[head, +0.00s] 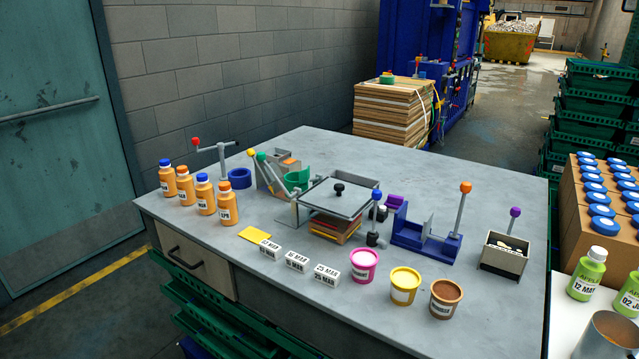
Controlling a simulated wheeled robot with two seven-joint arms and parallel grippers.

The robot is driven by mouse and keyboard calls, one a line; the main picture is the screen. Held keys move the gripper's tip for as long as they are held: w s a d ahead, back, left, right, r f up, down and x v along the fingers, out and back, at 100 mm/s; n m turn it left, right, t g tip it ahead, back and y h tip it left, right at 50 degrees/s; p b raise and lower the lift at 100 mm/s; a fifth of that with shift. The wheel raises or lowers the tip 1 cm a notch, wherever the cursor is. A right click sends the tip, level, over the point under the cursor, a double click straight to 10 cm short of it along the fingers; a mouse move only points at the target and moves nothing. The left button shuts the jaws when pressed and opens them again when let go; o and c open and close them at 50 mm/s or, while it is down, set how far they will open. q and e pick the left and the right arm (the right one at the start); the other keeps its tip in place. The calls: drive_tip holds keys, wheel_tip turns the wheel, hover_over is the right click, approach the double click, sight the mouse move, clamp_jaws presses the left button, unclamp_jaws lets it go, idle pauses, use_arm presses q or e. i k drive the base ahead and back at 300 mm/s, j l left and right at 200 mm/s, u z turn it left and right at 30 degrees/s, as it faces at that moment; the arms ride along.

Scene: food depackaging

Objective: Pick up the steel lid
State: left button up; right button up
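A flat grey steel lid (320,199) with a round black knob (339,188) lies level near the middle of the grey table (400,150). It sits above a small stack of orange, red and yellow layers (333,229). A grey open box (367,193) stands just behind its right edge. A grey bracket (288,214) is at its left side. Neither of my grippers shows in the head view, and nothing holds the lid.
Pink (364,265), yellow (404,285) and brown tubs (445,298) stand in front. The table's back is clear.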

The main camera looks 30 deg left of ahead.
sight(341, 198)
drive_tip(key=i+j, duration=0.1)
drive_tip(key=j, duration=0.3)
drive_tip(key=i+j, duration=0.1)
drive_tip(key=j, duration=0.3)
drive_tip(key=i+j, duration=0.1)
drive_tip(key=j, duration=0.3)
drive_tip(key=z, duration=0.05)
